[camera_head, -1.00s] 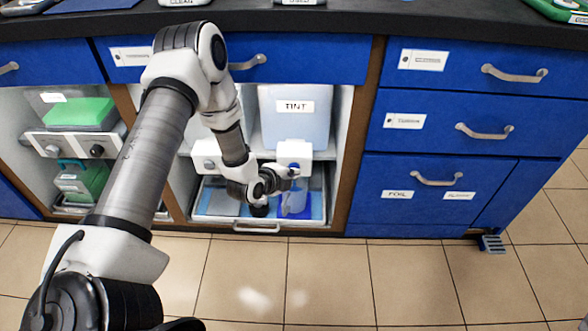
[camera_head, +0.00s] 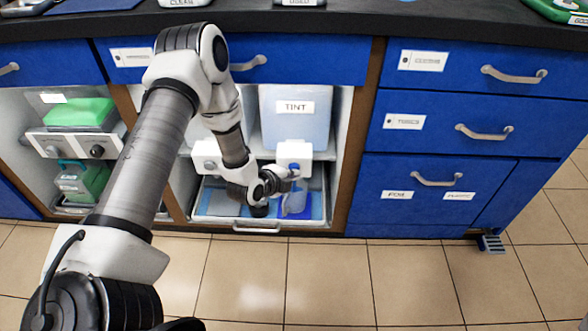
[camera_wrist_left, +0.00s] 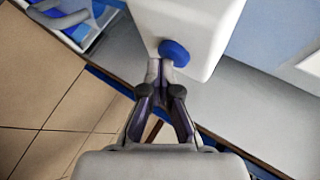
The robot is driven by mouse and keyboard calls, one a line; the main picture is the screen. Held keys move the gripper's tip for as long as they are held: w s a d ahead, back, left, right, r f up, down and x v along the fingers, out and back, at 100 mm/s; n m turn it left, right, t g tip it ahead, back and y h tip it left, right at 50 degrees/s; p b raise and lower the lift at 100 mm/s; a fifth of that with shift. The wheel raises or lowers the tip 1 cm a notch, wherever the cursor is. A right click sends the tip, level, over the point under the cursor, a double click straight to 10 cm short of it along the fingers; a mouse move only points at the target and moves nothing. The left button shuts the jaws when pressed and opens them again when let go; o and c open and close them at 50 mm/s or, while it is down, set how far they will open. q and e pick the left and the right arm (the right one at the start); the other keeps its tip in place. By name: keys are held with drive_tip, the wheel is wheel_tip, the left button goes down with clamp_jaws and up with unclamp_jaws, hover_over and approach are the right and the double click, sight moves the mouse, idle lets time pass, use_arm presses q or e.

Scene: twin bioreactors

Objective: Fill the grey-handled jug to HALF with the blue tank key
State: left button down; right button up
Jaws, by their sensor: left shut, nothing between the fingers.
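The translucent tank labelled TINT (camera_head: 292,135) sits on the shelf of the open middle cabinet. Below it is a white tap block (camera_head: 295,152) with the blue key; in the left wrist view the key (camera_wrist_left: 174,52) is a round blue knob on the block (camera_wrist_left: 200,22). My left gripper (camera_wrist_left: 160,68) is shut and empty, its fingertips right at the key; I cannot tell whether they touch it. The bluish jug (camera_head: 296,199) stands below the tap block, partly hidden by my gripper. A grey handle (camera_wrist_left: 62,20) shows at upper left in the wrist view. The jug's fill level is unclear.
A pulled-out tray (camera_head: 213,216) with blue mats lies under the tap blocks. A second white tap block (camera_head: 205,154) stands to the left. The left cabinet holds a green tank (camera_head: 78,113) and a green jug (camera_head: 90,182). Blue drawers close off the right. The tiled floor in front is clear.

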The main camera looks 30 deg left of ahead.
use_arm(q)
drive_tip(key=shift+s+d, duration=0.4)
drive_tip(key=shift+s, duration=0.25)
drive_tip(key=shift+p, duration=0.35)
drive_tip(key=s+d, duration=0.1)
drive_tip(key=s+p, duration=0.1)
drive_tip(key=s+d, duration=0.1)
drive_tip(key=s, duration=0.1)
drive_tip(key=shift+s+d, duration=0.1)
drive_tip(key=shift+d, duration=0.2)
